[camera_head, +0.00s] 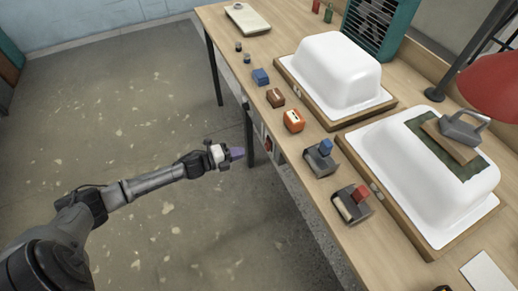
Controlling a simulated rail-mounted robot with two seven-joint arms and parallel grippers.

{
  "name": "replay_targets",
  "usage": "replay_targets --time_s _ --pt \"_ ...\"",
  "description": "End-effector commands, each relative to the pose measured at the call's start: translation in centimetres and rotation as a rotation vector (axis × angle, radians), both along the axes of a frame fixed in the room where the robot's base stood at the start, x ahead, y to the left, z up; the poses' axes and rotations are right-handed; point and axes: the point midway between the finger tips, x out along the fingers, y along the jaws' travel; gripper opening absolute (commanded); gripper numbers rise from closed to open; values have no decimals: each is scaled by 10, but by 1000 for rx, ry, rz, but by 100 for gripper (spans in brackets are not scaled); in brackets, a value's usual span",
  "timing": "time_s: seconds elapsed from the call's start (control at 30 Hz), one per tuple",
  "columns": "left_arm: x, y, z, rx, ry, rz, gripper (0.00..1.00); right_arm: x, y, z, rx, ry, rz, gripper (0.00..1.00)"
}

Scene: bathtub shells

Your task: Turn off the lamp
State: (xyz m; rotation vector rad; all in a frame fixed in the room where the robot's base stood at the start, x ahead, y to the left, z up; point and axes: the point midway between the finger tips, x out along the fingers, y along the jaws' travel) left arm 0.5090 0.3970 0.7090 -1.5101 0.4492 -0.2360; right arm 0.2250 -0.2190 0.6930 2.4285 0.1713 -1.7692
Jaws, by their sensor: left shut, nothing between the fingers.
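The lamp (490,86) has a red shade that runs off the right edge of the camera_head view, with a dark arm and a small dark base on the bench. Its switch is not clear to see, and I cannot tell whether it is lit. My left gripper (238,154) is shut and empty. It is beside the bench's front edge, over the floor, far to the left of the lamp. My right gripper is not in view.
A wooden bench (225,42) bears two white tub shells (340,65) on boards. A grey-handled tool (465,128) sits on the nearer shell. Several small blocks and holders line the front edge. A teal louvred unit (396,30) stands behind. The floor at left is clear.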

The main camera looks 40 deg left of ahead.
Motion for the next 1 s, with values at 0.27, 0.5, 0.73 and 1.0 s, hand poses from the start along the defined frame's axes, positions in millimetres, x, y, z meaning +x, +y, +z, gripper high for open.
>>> replay_targets --time_s 0.27,0.5,0.73,1.0 --pt "43 -19 -8 1 -3 0 0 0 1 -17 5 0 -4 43" --pt "65 -30 -11 0 -1 0 0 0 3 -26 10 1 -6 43" --pt "73 -34 -12 0 1 1 0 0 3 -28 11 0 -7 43" --pt "74 -35 -12 0 2 0 0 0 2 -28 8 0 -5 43"
